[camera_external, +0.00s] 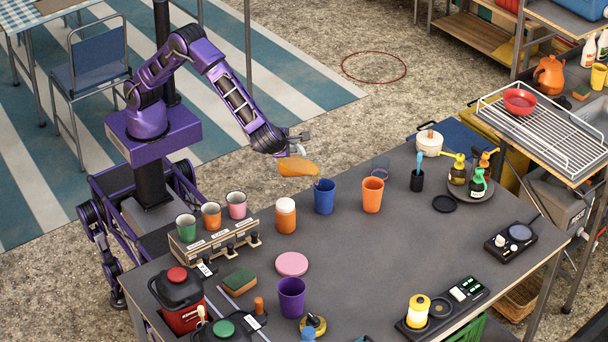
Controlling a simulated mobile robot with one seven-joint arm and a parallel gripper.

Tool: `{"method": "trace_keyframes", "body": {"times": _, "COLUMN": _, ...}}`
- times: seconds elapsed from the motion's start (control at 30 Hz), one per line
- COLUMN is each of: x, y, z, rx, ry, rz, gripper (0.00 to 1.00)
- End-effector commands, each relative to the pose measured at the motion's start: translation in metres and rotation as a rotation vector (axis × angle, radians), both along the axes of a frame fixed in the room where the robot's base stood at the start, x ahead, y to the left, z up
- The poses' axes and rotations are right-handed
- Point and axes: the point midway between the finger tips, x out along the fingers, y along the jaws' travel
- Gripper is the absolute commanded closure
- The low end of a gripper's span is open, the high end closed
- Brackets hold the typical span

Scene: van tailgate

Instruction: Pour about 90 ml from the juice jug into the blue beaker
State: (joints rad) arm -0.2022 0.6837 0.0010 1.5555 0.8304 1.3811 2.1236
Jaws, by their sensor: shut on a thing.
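The juice jug (298,167) shows as an orange, strongly tilted shape, almost on its side, above the table's far edge. My gripper (297,149) is shut on it from above. The jug's lower right end is just above and slightly left of the blue beaker's (324,198) rim. The blue beaker stands upright on the grey table, apart from its neighbours. A thin pale streak lies between jug and beaker; I cannot tell whether it is flowing juice or the jug's lip. The level inside the beaker is hidden.
An orange beaker (372,195) stands right of the blue one, and a white-lidded orange jar (286,215) stands left. A rack (215,246) with three cups, a pink disc (292,264) and a purple cup (291,297) are nearer. The table's middle (400,250) is clear.

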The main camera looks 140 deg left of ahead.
Motion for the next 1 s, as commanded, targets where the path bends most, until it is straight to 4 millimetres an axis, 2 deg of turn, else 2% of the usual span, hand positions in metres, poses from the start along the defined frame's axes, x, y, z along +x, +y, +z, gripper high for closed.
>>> {"method": "trace_keyframes", "body": {"times": 1.0, "x": 0.018, "y": 0.009, "z": 0.008, "rx": -0.039, "ry": 0.095, "rz": 0.0, "gripper": 1.0}}
